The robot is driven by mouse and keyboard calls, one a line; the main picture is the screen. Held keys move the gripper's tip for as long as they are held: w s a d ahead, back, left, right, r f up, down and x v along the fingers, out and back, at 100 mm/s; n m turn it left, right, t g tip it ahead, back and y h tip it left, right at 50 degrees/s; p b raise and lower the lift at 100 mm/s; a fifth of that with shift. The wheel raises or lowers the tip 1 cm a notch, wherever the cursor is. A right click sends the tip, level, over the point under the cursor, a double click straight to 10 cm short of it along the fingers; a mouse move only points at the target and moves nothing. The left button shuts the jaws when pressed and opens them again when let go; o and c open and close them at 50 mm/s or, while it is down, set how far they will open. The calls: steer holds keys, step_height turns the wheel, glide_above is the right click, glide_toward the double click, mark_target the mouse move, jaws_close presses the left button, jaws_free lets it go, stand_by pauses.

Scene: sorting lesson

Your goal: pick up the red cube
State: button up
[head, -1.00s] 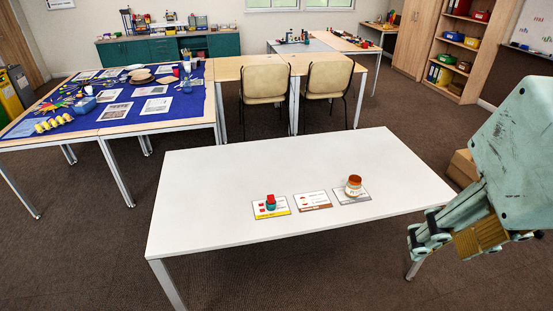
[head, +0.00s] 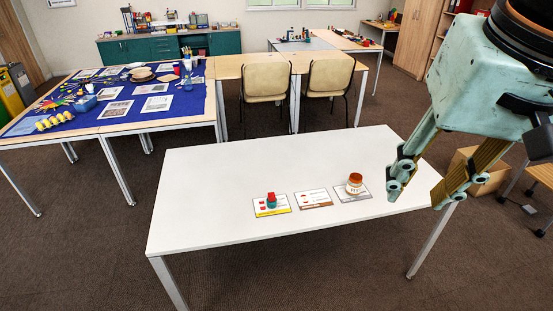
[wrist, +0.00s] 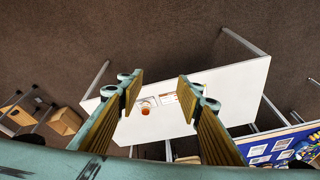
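A small red cube (head: 270,196) sits on top of a teal object (head: 271,203) on the yellow-edged card (head: 263,212), leftmost of three cards on the white table. In the wrist view I cannot make the cube out. My gripper (head: 418,199) is open and empty, up and to the right of the cards in the head view, its fingers pointing down. In the wrist view its two fingers (wrist: 158,82) stand wide apart with the white table far below between them.
An orange-and-white jar (head: 354,183) stands on the grey-edged card at right; it also shows in the wrist view (wrist: 146,108). A brown-edged card (head: 314,199) lies between. The rest of the white table (head: 220,175) is clear. A blue-covered table (head: 130,90) stands behind left.

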steer(key=w+a+f+m+g+b, duration=0.1)
steer(key=w+a+f+m, duration=0.15)
steer(key=w, duration=0.75)
steer(key=w+a+f+m, duration=0.2)
steer(key=w+a+f, duration=0.2)
steer(key=w, duration=0.6)
steer(key=w+a+f+m+g+b, duration=0.1)
steer(key=w+a+f+m, duration=0.2)
steer(key=w, duration=0.7)
steer(key=w+a+f+m, duration=0.2)
steer(key=w+a+f, duration=0.3)
steer(key=f, duration=0.4)
steer(key=w+a+f+m, duration=0.1)
steer(key=w+a+f, duration=0.4)
steer(key=w+f, duration=0.3)
steer(key=w+a+f+m, duration=0.2)
steer(key=w+a+f, duration=0.4)
steer(key=f, duration=0.4)
steer(key=shift+w+m+g+b, duration=0.15)
steer(key=shift+m+g+b, duration=0.2)
steer(key=shift+g+b, duration=0.1)
steer(key=shift+f, duration=0.2)
steer(key=b, duration=0.1)
glide_above(271, 195)
steer(key=shift+d+f, duration=0.1)
steer(key=shift+f, duration=4.05)
steer(key=shift+f, duration=0.15)
steer(key=shift+w+f+b, duration=0.1)
steer(key=shift+f+b, duration=0.8)
steer(key=shift+f, duration=1.55)
